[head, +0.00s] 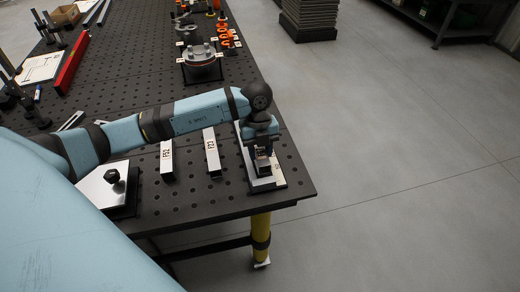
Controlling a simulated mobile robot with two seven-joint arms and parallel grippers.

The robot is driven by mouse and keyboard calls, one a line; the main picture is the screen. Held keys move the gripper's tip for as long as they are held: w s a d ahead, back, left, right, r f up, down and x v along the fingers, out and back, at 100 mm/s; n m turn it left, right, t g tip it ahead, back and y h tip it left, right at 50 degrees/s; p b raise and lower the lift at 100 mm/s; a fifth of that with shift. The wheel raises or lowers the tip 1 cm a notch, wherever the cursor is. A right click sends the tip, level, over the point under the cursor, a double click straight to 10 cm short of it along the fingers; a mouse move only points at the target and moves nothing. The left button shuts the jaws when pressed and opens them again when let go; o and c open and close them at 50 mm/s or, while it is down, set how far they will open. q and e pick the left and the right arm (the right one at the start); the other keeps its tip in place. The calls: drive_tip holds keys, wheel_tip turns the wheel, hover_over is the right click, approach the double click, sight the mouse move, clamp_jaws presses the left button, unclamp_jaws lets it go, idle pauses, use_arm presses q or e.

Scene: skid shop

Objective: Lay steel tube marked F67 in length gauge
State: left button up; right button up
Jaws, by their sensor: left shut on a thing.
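My left gripper (263,167) points down at the near right corner of the table, over the length gauge (281,184), a pale strip on a dark base. The gripper is shut on a steel tube, which is mostly hidden by the fingers and wrist. I cannot read its mark or tell whether it touches the gauge. Two other steel tubes, a left one (167,166) and a right one (212,158), lie side by side on the table to the left of the gauge. Their white labels are too small to read surely. My right gripper is not in view.
The black perforated table (235,205) ends just right of the gauge. A round flanged part (202,66) and orange parts (224,32) stand farther back. A red bar (73,63) lies at the far left.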

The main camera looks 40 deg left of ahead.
use_arm(q)
drive_tip(key=shift+f+b, duration=0.7)
drive_tip(key=shift+f, duration=0.65)
drive_tip(key=o, duration=1.2)
drive_tip(key=shift+o, duration=0.2)
drive_tip(key=shift+r, duration=0.15)
drive_tip(key=shift+w+a+r+p, duration=0.1)
drive_tip(key=shift+a+r+p, duration=0.05)
drive_tip(key=shift+r+p, duration=0.5)
drive_tip(key=shift+w+a+r+p, duration=0.1)
drive_tip(key=shift+r+p, duration=0.3)
drive_tip(key=shift+r, duration=0.35)
drive_tip(key=shift+r+p, duration=1.5)
drive_tip(key=shift+r, duration=0.5)
